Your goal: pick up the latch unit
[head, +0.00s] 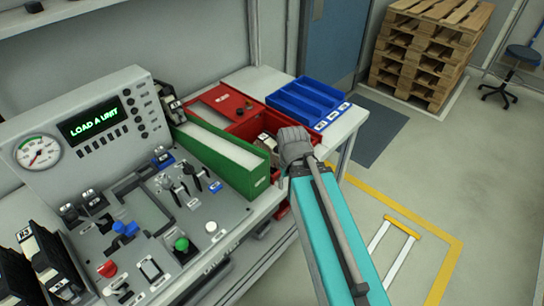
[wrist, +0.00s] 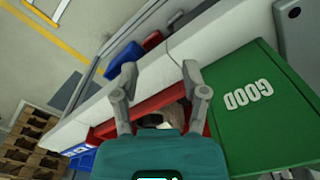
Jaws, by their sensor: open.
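In the wrist view my gripper (wrist: 156,80) is open, its two fingers spread apart over the work surface, with nothing held between the tips. A small beige and dark unit (wrist: 153,120), possibly the latch unit, shows between the fingers behind the red bin edge, mostly hidden by my wrist. In the head view a similar beige unit (head: 267,141) lies in the red bin (head: 222,102) beside my wrist. My fingers are hidden there. I cannot tell for certain which part is the latch unit.
A green bin (head: 219,160), marked GOOD in the wrist view (wrist: 275,130), stands beside the red bin. A blue tray (head: 305,98) is behind. The test console (head: 95,125) reads LOAD A UNIT. Black units (head: 48,262) stand at left.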

